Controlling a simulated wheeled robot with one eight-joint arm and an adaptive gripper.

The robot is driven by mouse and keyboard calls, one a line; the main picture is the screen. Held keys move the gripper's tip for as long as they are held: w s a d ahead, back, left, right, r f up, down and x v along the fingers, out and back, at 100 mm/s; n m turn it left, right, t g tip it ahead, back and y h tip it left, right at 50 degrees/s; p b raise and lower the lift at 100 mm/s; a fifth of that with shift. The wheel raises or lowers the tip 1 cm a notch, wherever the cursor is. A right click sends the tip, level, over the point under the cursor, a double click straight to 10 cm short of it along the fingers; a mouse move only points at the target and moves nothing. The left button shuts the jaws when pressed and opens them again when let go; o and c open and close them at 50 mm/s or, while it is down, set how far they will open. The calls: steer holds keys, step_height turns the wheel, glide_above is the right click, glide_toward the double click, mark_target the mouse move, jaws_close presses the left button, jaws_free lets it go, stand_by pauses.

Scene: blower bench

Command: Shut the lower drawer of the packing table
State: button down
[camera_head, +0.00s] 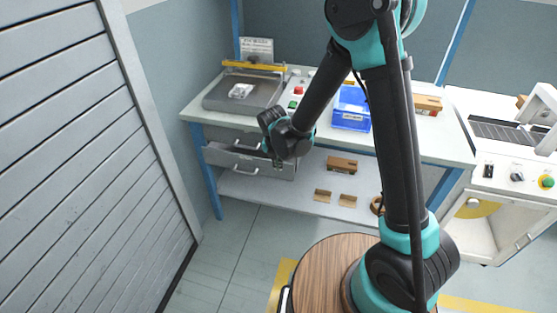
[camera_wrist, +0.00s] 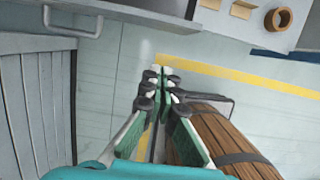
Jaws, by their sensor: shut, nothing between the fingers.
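The packing table (camera_head: 215,122) stands against the back wall with grey drawers under its left end. The lower drawer (camera_head: 222,158) sticks out from the table front. Its bar handle (camera_head: 240,171) is on the front face, and a handle also shows at the top left of the wrist view (camera_wrist: 72,31). My gripper (camera_head: 277,163) hangs by the right end of the drawer front and hides part of it. In the wrist view my gripper (camera_wrist: 160,72) has its fingertips together, empty, over the floor. I cannot tell whether it touches the drawer.
Small cardboard boxes (camera_head: 342,163) lie on the lower shelf right of the drawers. A blue bin (camera_head: 351,115) and a grey sealing machine (camera_head: 222,92) stand on the tabletop. A slatted shutter (camera_head: 70,150) borders the left. The floor (camera_head: 225,260) before the table is clear.

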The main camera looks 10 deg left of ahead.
steer(key=w+f, duration=0.3)
steer(key=w, duration=0.1)
steer(key=shift+w+d+f, duration=0.2)
steer(key=shift+w+f, duration=0.15)
steer(key=shift+w, duration=0.05)
steer(key=shift+w+d, duration=0.1)
steer(key=shift+w, duration=1.25)
